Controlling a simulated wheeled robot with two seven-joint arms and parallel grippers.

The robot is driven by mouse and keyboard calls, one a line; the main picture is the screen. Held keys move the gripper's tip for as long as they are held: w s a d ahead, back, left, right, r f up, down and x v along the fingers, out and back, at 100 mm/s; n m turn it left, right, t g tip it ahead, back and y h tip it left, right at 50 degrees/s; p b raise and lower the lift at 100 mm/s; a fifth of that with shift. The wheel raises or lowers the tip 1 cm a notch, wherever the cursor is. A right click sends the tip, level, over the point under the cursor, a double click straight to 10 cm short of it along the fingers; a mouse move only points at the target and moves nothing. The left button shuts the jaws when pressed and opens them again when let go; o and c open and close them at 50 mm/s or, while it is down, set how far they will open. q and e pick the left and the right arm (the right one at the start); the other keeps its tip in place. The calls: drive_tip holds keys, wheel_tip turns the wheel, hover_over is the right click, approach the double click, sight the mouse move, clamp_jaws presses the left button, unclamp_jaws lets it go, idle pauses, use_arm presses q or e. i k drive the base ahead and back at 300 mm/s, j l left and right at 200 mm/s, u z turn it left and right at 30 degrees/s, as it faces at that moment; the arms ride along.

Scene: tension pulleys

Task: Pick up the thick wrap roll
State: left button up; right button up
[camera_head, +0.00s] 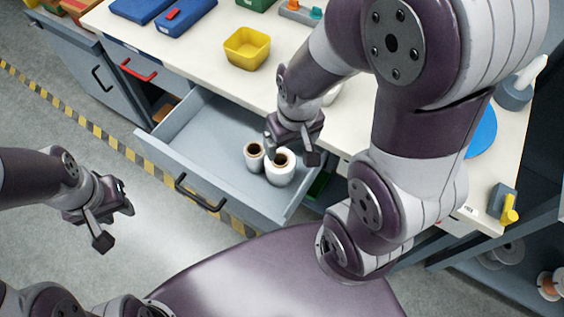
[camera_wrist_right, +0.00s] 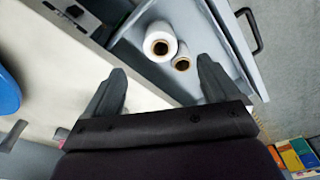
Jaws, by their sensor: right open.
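The thick wrap roll (camera_head: 281,175) is a wide white roll with a brown core, upright in the open grey drawer (camera_head: 211,131). My left gripper (camera_head: 115,222) looks open and empty, over the floor left of the drawer.
The white worktop (camera_head: 192,46) lies behind the drawer, with a yellow bin (camera_head: 247,49), blue cases (camera_head: 186,14) and a blue disc (camera_head: 482,133). The drawer front with its black handle (camera_head: 200,194) faces me. The drawer's left part is clear.

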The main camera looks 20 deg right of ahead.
sight(280, 173)
drive_tip(key=i+j, duration=0.1)
drive_tip(key=j, duration=0.2)
drive_tip(key=i+j, duration=0.1)
drive_tip(key=j, duration=0.15)
drive_tip(key=i+j, duration=0.15)
drive_tip(key=j, duration=0.15)
drive_tip(key=j+z, duration=0.1)
drive_tip(key=z, duration=2.85)
